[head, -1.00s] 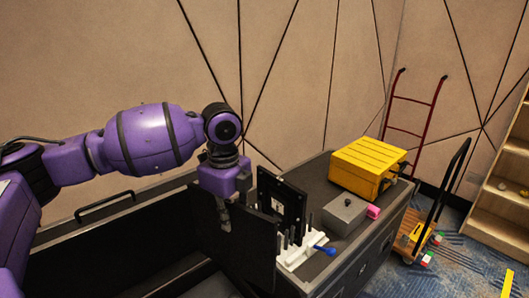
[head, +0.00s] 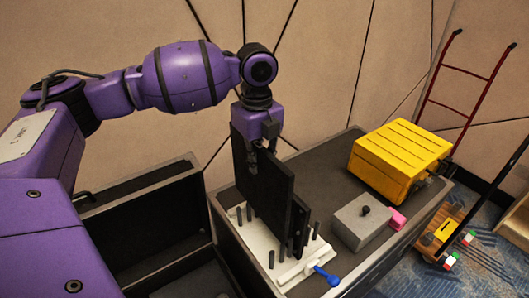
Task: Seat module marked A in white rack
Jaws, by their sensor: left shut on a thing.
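My left gripper (head: 268,146) points down and is shut on the top of a black, upright, flat module (head: 262,190). The held module stands over the white rack (head: 257,240); its lower edge is close to the rack, and I cannot tell whether it touches. No letter A can be read on it. A second dark upright piece (head: 300,232) shows just right of the held module, mostly hidden by it. The rack has several short dark pegs and a blue-handled lever (head: 327,276) at its front. My right gripper is not in view.
A grey box with a black knob (head: 360,222) and a pink block (head: 397,219) sit right of the rack. A yellow case (head: 400,160) stands farther back. An open black case (head: 150,225) is at left. The dark top behind the rack is clear.

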